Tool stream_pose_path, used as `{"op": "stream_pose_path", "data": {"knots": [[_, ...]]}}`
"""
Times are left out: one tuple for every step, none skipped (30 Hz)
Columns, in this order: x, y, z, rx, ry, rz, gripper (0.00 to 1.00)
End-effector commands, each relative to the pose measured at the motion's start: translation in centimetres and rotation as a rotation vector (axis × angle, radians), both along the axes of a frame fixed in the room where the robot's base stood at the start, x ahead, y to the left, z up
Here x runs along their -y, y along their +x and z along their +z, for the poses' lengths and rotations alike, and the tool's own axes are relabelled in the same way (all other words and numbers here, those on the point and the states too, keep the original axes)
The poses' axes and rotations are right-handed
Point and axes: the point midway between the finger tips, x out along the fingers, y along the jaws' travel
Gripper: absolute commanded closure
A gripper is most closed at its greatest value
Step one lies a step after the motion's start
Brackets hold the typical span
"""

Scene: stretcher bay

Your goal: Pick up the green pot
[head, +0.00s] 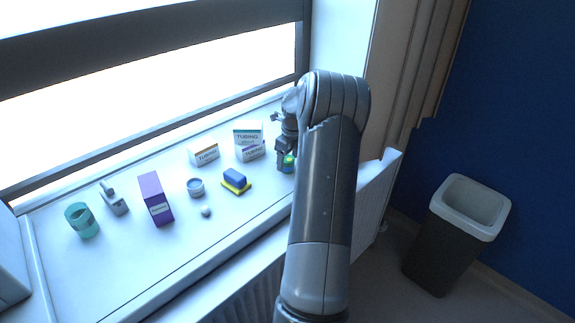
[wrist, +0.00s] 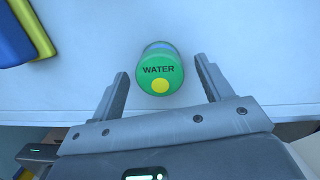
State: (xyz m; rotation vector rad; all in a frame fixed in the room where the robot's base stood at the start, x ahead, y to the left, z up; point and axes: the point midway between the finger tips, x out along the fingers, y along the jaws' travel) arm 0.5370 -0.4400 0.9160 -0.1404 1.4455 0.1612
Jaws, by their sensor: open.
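The green pot (wrist: 160,66) has a green top marked "WATER" with a yellow dot. In the wrist view it stands on the white sill, between and slightly beyond my gripper's two open fingers. My gripper (wrist: 162,82) is open, with a gap on each side of the pot, and holds nothing. In the head view my gripper (head: 286,160) is at the right end of the sill. There the green pot (head: 289,161) is mostly hidden behind my gripper and arm.
A blue and yellow sponge (head: 236,180) lies left of the pot. The window is behind. A bin (head: 457,233) stands on the floor at right.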

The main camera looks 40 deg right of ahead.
Motion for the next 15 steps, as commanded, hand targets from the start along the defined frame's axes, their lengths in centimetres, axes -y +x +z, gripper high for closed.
{"op": "stream_pose_path", "data": {"knots": [[0.0,0.0,-0.8,-0.001,0.001,0.0,0.28],[0.0,0.1,-1.1,0.0,0.001,0.0,0.28],[0.0,0.2,-1.5,0.0,0.001,-0.001,0.28],[0.0,0.2,-1.7,0.0,0.0,0.0,0.28],[0.0,0.3,-1.8,0.0,0.0,0.0,0.28],[0.0,0.3,-1.9,0.0,-0.001,0.001,0.28],[0.0,0.3,-1.9,0.0,-0.001,0.001,0.28],[0.0,0.3,-2.0,0.0,-0.002,0.001,0.28],[0.0,0.3,-1.9,0.0,-0.002,0.001,0.28],[0.0,0.3,-1.9,0.0,-0.002,0.001,0.28],[0.0,0.3,-1.9,0.0,-0.002,0.001,0.28],[0.0,0.3,-1.9,0.0,-0.002,0.001,0.28],[0.0,0.3,-1.9,0.0,-0.002,0.001,0.29],[0.0,0.3,-1.9,0.0,-0.002,0.001,0.32],[0.0,0.3,-1.9,0.0,-0.002,0.001,0.35]]}}
